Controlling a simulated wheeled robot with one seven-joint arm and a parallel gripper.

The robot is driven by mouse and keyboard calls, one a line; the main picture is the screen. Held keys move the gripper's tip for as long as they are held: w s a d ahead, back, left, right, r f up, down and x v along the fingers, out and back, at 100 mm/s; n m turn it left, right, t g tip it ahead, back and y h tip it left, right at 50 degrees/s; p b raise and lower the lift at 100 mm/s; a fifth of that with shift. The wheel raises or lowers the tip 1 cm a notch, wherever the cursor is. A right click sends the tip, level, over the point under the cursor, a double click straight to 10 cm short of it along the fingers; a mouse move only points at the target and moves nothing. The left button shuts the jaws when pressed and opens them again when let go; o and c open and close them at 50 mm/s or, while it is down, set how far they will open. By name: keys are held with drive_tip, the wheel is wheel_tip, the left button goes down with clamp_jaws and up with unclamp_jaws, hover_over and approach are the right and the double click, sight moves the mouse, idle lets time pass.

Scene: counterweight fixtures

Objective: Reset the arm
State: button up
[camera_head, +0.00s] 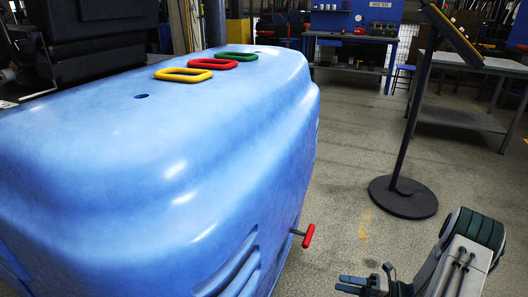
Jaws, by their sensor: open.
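My gripper (368,283) is at the bottom right of the head view, low over the floor and to the right of the blue machine. Its dark blue fingers point left, and nothing shows between them. The lower part is cut off by the frame edge. My arm rises behind it at the lower right corner. A red T-shaped handle (308,236) sticks out of the side of the large blue rounded housing (150,170). The handle is above and left of my gripper, apart from it.
Yellow (183,75), red (213,63) and green (237,56) loop handles lie in a row on the housing's top. A black stand (403,198) with a round base is on the floor behind my arm. Workbenches (470,62) stand farther back. The grey floor between housing and stand is clear.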

drive_tip(key=s+a+r+m+h+p, duration=0.3)
drive_tip(key=s+r+m+h+p, duration=0.2)
drive_tip(key=r+m, duration=0.6)
drive_tip(key=s+a+r+m+g+h+p, duration=0.1)
drive_tip(key=s+a+r+m+h+p, duration=0.2)
drive_tip(key=r+m+p, duration=0.7)
drive_tip(key=s+a+r+m+h+p, duration=0.3)
drive_tip(key=s+r+m+h+p, duration=0.5)
drive_tip(key=r, duration=2)
drive_tip(key=m+h, duration=0.2)
drive_tip(key=m, duration=0.4)
drive_tip(key=shift+a+g, duration=0.25)
drive_tip(key=shift+g, duration=0.05)
